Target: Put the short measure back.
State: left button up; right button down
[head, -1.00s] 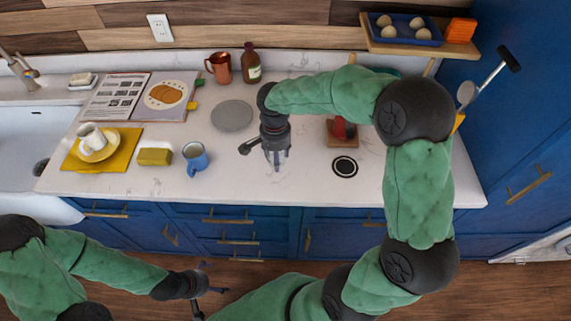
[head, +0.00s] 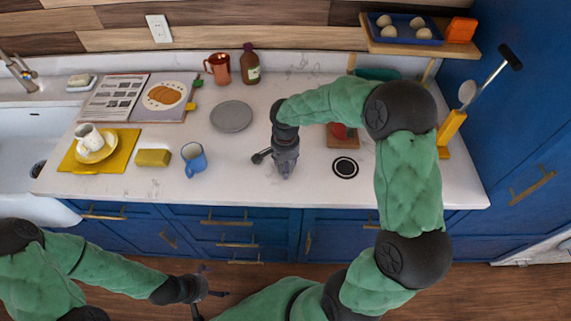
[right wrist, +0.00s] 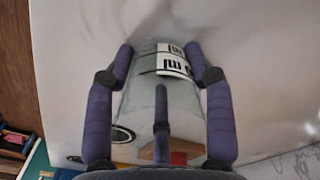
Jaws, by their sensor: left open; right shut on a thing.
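My right gripper (head: 284,172) is over the counter, pointing down. In the right wrist view its fingers (right wrist: 159,55) are closed around a grey cylindrical measure (right wrist: 135,98) with a white label (right wrist: 173,66) whose lettering includes "ml". In the head view the measure is mostly hidden by the gripper, and I cannot tell whether it touches the counter. A black ring with a white centre (head: 345,168) lies to the right of the gripper. My left gripper (head: 210,291) is open and empty, low in front of the cabinets.
A grey round mat (head: 231,116), blue mug (head: 194,160) and yellow sponge (head: 153,158) lie to the left. A wooden block with a red part (head: 342,139) stands behind the ring. A yellow holder (head: 451,128) with utensils stands at right. The front counter is clear.

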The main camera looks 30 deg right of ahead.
jog(key=shift+f, duration=0.2)
jog(key=shift+c, duration=2.2)
grip_release()
jog(key=shift+r, duration=0.15)
jog(key=shift+r, duration=0.3)
notch_tip(320, 180, up, 12)
jog(key=shift+a+f+p, duration=0.1)
jog(key=shift+f+p, duration=0.1)
jog(key=shift+p, duration=0.95)
jog(key=shift+f, duration=0.1)
